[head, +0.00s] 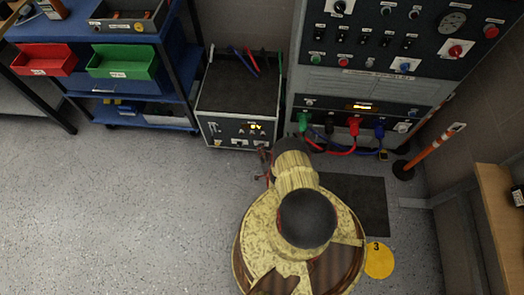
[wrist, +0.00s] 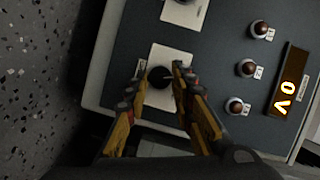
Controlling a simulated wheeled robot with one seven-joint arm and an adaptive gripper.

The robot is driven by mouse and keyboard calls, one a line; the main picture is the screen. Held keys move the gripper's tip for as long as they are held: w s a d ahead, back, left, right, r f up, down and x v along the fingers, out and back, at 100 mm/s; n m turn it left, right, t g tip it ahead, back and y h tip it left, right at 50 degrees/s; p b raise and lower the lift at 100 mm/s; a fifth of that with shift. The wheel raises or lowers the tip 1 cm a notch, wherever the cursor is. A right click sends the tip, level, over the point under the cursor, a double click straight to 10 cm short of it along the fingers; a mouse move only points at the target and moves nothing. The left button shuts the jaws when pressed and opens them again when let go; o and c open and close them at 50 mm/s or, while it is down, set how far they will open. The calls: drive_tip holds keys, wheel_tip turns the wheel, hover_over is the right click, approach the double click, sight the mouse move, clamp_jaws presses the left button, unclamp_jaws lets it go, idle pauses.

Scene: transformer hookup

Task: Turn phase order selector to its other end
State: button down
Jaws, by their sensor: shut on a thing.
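In the wrist view a dark round knob (wrist: 157,81), which I take for the phase order selector, sits on a white plate (wrist: 168,53) on a dark panel. My gripper (wrist: 160,72) has its yellow fingers on either side of the knob and is shut on it. The pointer direction and plate lettering cannot be read. In the head view my gripper (head: 264,160) is at the lower front of a black floor-standing box (head: 238,98). My arm partly blocks that view, and the knob is not distinguishable there.
The panel has another white plate (wrist: 183,12), several brown round parts and a display (wrist: 289,82) reading 0 V. A tall control cabinet (head: 372,85) with coloured cables stands to the right. A blue shelf (head: 175,65) with bins stands left. An orange-white post (head: 430,150) is at right. Left floor is clear.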

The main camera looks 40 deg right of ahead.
idle(0.3)
drive_tip(key=c, duration=1.5)
unclamp_jaws()
